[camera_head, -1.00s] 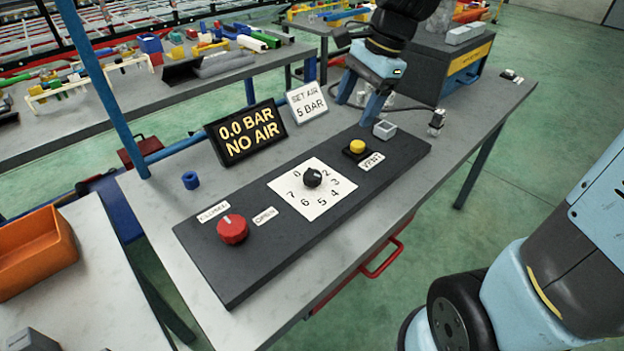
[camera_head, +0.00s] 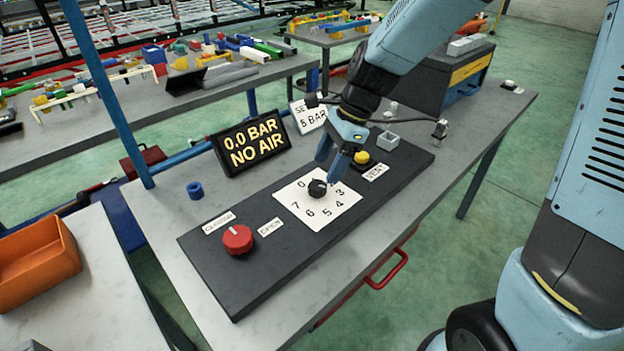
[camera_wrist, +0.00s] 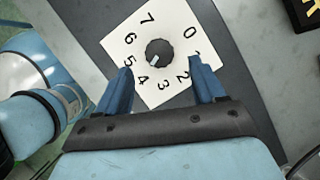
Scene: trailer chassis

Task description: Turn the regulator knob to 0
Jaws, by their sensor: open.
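The regulator knob (camera_head: 317,188) is black and round and sits in the middle of a white dial plate (camera_head: 343,210) numbered from 0 to 7. My gripper (camera_head: 331,163) is open and empty, just above and behind the knob in the head view. In the wrist view my gripper (camera_wrist: 161,72) has its blue fingers apart, one on each side of the dial, with the knob ahead between them, apparently untouched.
The dark panel (camera_head: 215,262) also carries a red knob (camera_head: 237,239) and a yellow button (camera_head: 361,157). A display (camera_head: 250,140) behind reads 0.0 BAR NO AIR; a sign (camera_head: 308,116) beside it is partly hidden by my arm. A blue ring (camera_head: 195,190) lies on the table.

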